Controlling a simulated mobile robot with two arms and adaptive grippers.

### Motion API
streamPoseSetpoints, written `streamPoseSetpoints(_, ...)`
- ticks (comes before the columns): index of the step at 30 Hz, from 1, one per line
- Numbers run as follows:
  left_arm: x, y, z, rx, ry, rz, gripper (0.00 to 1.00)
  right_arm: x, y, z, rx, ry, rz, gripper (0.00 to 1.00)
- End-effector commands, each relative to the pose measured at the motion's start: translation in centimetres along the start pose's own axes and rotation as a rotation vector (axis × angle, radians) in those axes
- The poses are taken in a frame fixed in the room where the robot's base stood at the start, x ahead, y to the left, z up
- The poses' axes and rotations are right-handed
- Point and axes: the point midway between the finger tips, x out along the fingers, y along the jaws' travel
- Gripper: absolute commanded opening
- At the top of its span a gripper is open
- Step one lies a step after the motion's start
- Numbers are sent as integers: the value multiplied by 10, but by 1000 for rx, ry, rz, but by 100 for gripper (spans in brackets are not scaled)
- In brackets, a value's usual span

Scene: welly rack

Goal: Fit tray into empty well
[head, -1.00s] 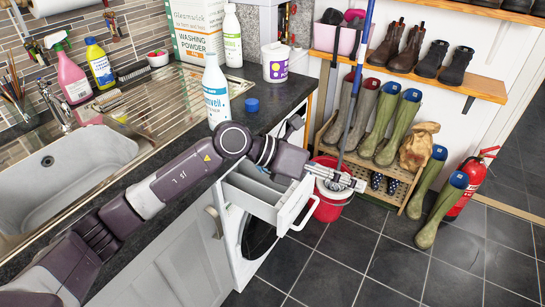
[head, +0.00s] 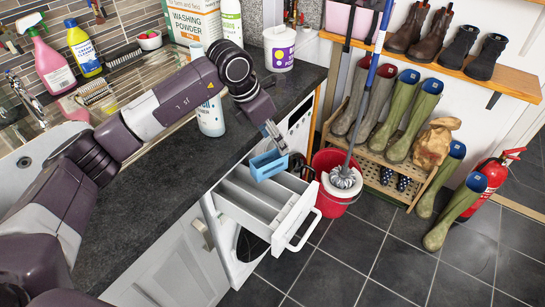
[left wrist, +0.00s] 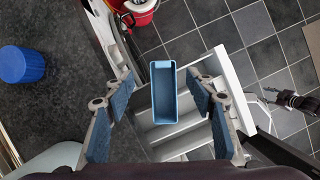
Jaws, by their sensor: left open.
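In the left wrist view the tray (left wrist: 163,92) lies between and beyond my fingers, with a gap on both sides. I cannot tell whether it rests in a well or stands above it. Bare wells of the drawer (left wrist: 182,133) show beside it. My left gripper (head: 275,138) is open just above the tray; its blue-padded fingers (left wrist: 160,90) are wide apart. What looks like my right gripper (left wrist: 272,96) is small at the right; its jaw is unclear.
A red bucket (head: 336,190) with a mop stands beyond the drawer. The dark worktop (head: 135,215) lies left of it. A boot rack (head: 385,190) and fire extinguisher (head: 490,178) stand along the wall. The tiled floor (head: 400,260) at front right is clear.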

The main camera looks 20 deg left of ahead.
Motion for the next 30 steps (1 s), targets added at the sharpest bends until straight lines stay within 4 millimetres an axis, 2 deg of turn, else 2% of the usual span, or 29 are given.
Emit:
streamPoseSetpoints(6,25,-2,0,0,1,-4,51,-12,-7,39,0,-56,-8,40)
streamPoseSetpoints(9,40,-2,-1,-1,1,-5,51,-20,-8,47,0,-68,-9,40)
streamPoseSetpoints(15,65,-2,-2,0,-1,-4,51,-22,-6,35,0,-51,-7,40)
streamPoseSetpoints(19,68,-1,-2,1,-2,-2,51,-21,-4,18,0,-26,-5,40)
streamPoseSetpoints(23,68,-1,-2,1,-2,-2,51,-20,-3,14,0,-19,-4,40)
streamPoseSetpoints(30,68,-1,-2,1,-2,-2,24,-21,-4,22,0,-32,-5,40)
